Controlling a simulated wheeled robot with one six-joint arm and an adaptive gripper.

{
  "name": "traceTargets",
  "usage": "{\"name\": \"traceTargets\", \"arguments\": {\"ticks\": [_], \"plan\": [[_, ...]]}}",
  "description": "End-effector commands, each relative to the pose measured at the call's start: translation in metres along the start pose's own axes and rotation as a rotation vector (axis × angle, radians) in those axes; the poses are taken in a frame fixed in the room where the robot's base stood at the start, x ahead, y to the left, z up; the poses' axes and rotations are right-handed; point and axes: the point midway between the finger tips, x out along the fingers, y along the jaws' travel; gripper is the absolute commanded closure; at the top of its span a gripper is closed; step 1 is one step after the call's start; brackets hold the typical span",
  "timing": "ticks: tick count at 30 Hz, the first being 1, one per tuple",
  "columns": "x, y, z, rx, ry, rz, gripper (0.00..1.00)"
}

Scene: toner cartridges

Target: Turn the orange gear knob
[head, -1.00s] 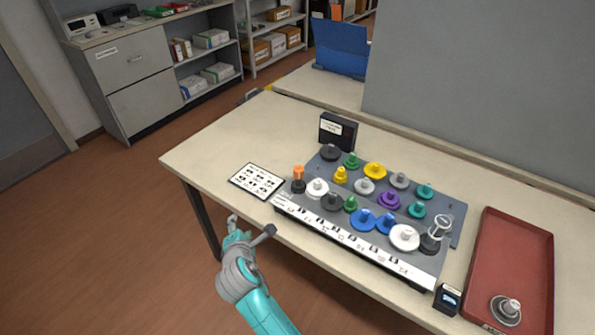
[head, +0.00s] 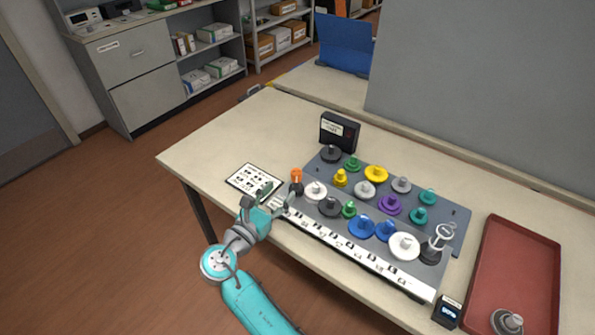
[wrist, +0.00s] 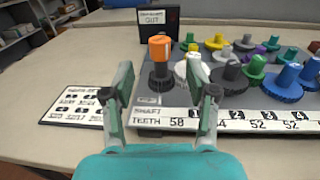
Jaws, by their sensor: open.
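The orange gear knob (head: 296,175) stands upright on a dark base at the left front corner of the grey gear board (head: 455,212). In the wrist view the orange knob (wrist: 160,48) shows ahead of my gripper, between its fingers and beyond their tips. My gripper (head: 267,196) is at the table's front edge, just left of and in front of the knob. In the wrist view my gripper (wrist: 163,95) is open and empty, with its fingers apart. I see no contact with the knob.
Several coloured gears, such as a white one (head: 316,190), stand close right of the knob. A printed card (head: 250,180) lies left of the board. A black display box (head: 339,131) stands behind. A red tray (head: 545,262) is at the right. The table's left part is clear.

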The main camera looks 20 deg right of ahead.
Motion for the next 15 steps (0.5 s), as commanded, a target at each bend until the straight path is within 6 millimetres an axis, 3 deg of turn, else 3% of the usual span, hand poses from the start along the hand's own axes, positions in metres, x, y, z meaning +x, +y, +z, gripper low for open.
{"name": "traceTargets", "arguments": {"ticks": [9, 15], "plan": [[0.058, -0.001, 0.000, 0.001, 0.001, -0.002, 0.42], [0.082, 0.000, 0.000, 0.002, 0.000, 0.000, 0.42]]}}
